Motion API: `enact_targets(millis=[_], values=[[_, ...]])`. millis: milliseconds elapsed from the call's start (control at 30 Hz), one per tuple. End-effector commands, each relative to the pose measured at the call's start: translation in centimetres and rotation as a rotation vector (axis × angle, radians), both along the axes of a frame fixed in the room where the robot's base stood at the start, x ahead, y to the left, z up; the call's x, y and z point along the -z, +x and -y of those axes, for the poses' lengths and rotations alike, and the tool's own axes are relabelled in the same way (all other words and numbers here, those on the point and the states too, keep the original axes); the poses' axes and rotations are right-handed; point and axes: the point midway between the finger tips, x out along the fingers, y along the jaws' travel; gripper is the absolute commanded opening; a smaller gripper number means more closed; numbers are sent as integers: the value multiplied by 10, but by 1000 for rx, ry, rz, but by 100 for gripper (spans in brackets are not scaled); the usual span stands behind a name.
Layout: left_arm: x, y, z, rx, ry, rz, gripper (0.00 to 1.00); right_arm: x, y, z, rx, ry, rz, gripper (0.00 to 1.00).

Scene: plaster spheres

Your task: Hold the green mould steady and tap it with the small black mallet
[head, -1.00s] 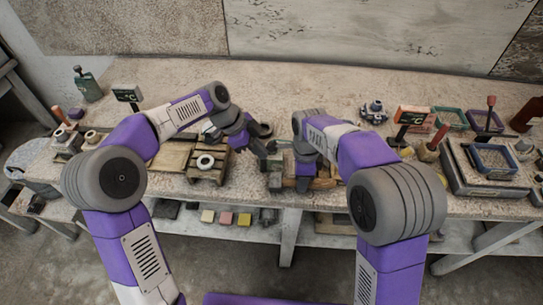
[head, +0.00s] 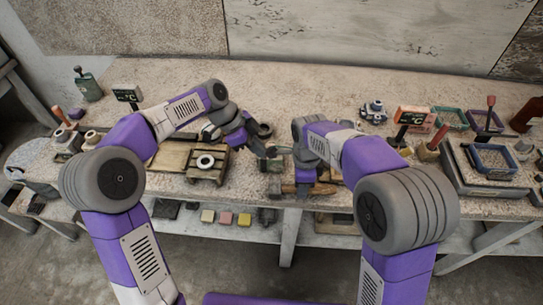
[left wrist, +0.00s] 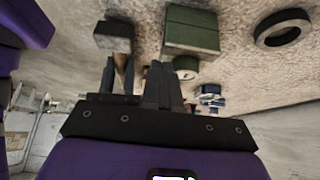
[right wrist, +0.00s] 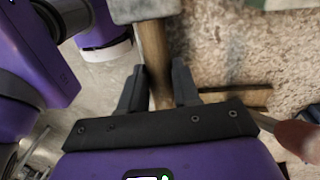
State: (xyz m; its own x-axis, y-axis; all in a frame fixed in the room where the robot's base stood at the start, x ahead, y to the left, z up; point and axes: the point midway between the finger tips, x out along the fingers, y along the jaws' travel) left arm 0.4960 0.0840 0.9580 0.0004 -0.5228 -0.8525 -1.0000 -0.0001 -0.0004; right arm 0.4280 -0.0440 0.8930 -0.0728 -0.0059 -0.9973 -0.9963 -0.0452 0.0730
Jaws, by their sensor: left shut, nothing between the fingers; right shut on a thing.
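The green mould (left wrist: 192,30) is a block on the table, seen in the left wrist view just beyond my left fingertips. In the head view it is small and partly covered (head: 272,166). My left gripper (left wrist: 162,68) is shut and empty, close to the mould; I cannot tell whether it touches. My right gripper (right wrist: 157,82) is shut on the wooden handle (right wrist: 153,50) of the small mallet.
A dark ring (head: 264,130) lies behind the mould. A blue-grey object (head: 373,112) and trays (head: 492,160) are to the right. The table's front edge runs close by my right gripper.

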Motion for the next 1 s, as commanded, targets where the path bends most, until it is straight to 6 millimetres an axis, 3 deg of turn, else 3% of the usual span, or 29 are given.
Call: enact_targets(millis=[1000], values=[[-44, 0, -27, -1, 0, 2, 0, 0, 0, 0, 0, 0, 1, 0]])
